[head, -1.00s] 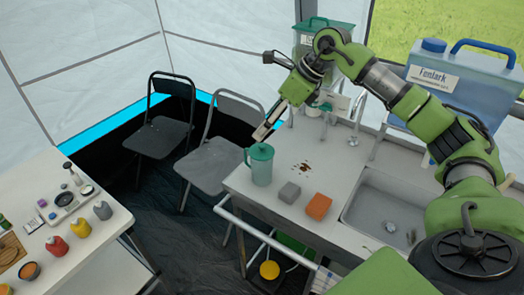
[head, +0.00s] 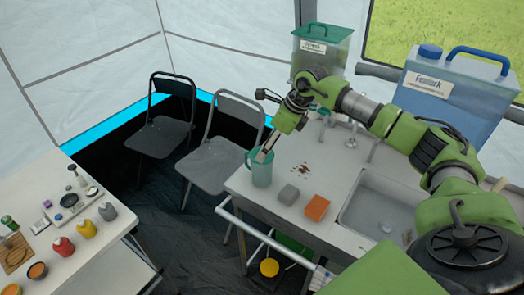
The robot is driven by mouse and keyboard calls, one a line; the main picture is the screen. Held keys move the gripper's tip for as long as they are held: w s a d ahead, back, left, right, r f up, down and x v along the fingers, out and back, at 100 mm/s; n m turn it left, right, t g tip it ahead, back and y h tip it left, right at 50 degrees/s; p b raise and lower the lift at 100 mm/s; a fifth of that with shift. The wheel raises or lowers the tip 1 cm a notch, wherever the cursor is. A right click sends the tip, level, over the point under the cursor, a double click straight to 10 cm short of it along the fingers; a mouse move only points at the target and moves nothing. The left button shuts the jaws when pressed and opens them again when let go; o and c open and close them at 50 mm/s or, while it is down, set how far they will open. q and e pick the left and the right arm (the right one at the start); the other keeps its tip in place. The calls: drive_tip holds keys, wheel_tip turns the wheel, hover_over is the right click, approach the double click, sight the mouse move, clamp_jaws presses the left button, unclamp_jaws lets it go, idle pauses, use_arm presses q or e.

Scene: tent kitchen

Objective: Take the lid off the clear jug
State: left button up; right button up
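The clear jug (head: 261,174) has a pale green tint and a handle on its left side. It stands upright near the front left corner of the sink counter. My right gripper (head: 264,154) points down at the top of the jug, with its fingertips at the green lid. The fingers overlap the lid and hide most of it, so I cannot tell whether they grip it or whether it is seated. My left gripper is not in view.
A grey block (head: 289,194) and an orange block (head: 317,208) lie right of the jug, before the sink (head: 381,207). A blue water container (head: 455,97) stands behind. Folding chairs (head: 211,166) stand left of the counter.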

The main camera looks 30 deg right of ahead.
drive_tip(key=shift+p+x, duration=0.3)
drive_tip(key=shift+x, duration=1.15)
drive_tip(key=shift+r, duration=0.1)
drive_tip(key=c, duration=1)
drive_tip(key=shift+o, duration=0.2)
drive_tip(key=shift+w, duration=0.1)
